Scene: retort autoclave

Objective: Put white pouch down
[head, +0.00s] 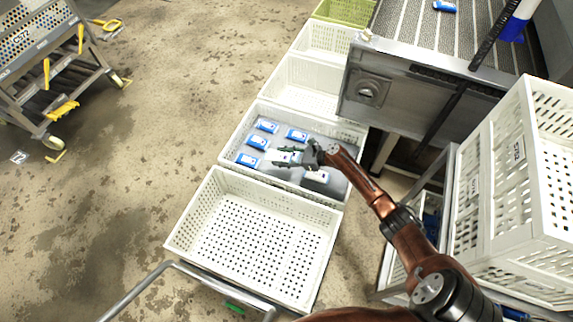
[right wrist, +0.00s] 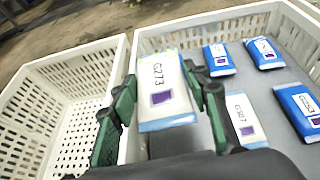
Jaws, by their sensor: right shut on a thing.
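My right gripper (head: 288,157) is shut on a white pouch (right wrist: 163,92) marked G273. It holds the pouch over the filled white crate (head: 281,187), near the crate's wall in the right wrist view. The crate has a grey floor with several blue-and-white pouches (head: 247,160) lying spaced apart. Another white pouch (right wrist: 246,120) lies in the crate beside my gripper; it also shows in the head view (head: 317,176). Whether the held pouch touches the crate floor is hard to tell. My left gripper is not in view.
An empty white crate (head: 255,238) stands directly in front of the filled one. More empty crates (head: 300,85) and a green crate (head: 345,10) line up behind. A metal conveyor (head: 420,90) and stacked crates (head: 515,180) stand at the right. A step ladder (head: 50,60) is far left.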

